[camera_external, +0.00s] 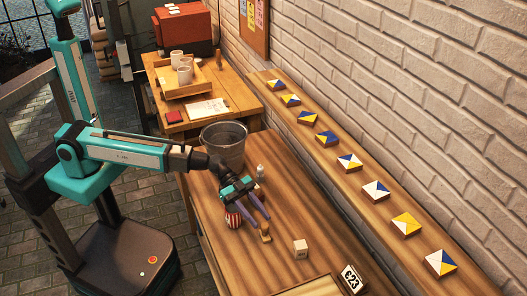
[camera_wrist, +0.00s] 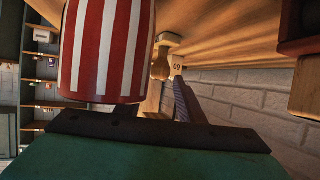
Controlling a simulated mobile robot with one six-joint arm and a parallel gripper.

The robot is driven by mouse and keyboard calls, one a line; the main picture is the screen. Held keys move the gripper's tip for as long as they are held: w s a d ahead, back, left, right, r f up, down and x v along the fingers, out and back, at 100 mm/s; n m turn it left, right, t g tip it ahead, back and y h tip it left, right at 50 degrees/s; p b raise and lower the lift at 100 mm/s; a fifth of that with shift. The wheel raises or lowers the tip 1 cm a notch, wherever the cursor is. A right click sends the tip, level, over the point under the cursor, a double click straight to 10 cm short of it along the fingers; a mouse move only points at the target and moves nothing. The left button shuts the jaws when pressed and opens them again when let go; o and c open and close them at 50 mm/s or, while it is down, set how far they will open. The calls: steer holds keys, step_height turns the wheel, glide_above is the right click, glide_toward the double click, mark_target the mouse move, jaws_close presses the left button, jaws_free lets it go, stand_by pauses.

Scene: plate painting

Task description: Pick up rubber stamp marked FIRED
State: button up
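A small wooden stamp-like piece with a rounded handle (camera_external: 265,232) stands on the near table, just beyond my fingertips. It also shows in the wrist view (camera_wrist: 161,66); I cannot read FIRED on it. My gripper (camera_external: 259,220) points down toward the table with its two fingers apart and nothing visibly held. Another small brown upright piece (camera_external: 219,60) stands on the far table, too small to identify.
A red-and-white striped object (camera_external: 233,220) is close beside my gripper and fills much of the wrist view (camera_wrist: 105,50). A bucket (camera_external: 224,145), small white bottle (camera_external: 260,171), pale block (camera_external: 300,248) and number sign (camera_external: 352,279) surround the area. Tiles line the wall shelf (camera_external: 367,172).

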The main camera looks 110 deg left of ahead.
mark_target(260, 231)
steer(key=shift+w+d+f, duration=0.2)
steer(key=shift+w+d, duration=0.1)
steer(key=shift+w, duration=0.25)
steer(key=c, duration=0.8)
steer(key=shift+r, duration=0.1)
steer(key=shift+r+b, duration=0.75)
steer(key=shift+r, duration=4.1)
